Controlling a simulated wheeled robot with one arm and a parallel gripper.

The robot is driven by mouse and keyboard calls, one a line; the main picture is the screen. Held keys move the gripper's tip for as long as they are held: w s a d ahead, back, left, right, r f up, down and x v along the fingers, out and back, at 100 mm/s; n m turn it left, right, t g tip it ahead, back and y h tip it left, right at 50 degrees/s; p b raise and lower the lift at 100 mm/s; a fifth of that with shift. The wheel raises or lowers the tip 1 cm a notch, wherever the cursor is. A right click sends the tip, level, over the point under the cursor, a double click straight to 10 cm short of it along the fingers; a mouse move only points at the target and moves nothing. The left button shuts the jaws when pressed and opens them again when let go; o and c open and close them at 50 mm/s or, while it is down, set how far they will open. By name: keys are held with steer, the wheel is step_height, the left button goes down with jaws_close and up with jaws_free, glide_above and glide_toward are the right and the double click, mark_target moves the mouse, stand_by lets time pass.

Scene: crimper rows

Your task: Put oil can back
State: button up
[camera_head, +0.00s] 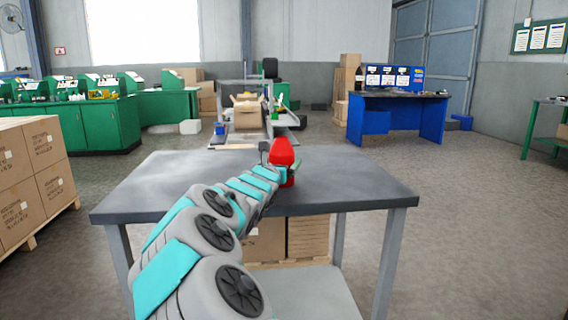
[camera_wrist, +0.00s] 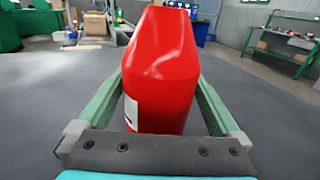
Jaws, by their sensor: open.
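A red oil can (camera_head: 283,152) stands upright on the grey table (camera_head: 360,187), near its far middle part. It also fills the middle of the wrist view (camera_wrist: 165,70), with a bit of white label at its lower left. My gripper (camera_head: 280,170) is at the can, at the end of my arm reaching over the table. In the wrist view my gripper's green fingers (camera_wrist: 162,85) are apart, one on each side of the can. I cannot tell whether either finger touches it. The can's far side is hidden.
The tabletop around the can is bare on both sides. Cardboard boxes (camera_head: 28,160) stand on a pallet at the left. Beyond are green workbenches (camera_head: 95,128), a cart with a carton (camera_head: 248,118) and a blue desk (camera_head: 395,112). Open floor lies to the right.

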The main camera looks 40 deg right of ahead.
steer(key=b+v, duration=0.1)
steer(key=v, duration=0.8)
steer(key=shift+s+a+b, duration=0.2)
steer(key=shift+a+b, duration=0.1)
steer(key=shift+b, duration=0.1)
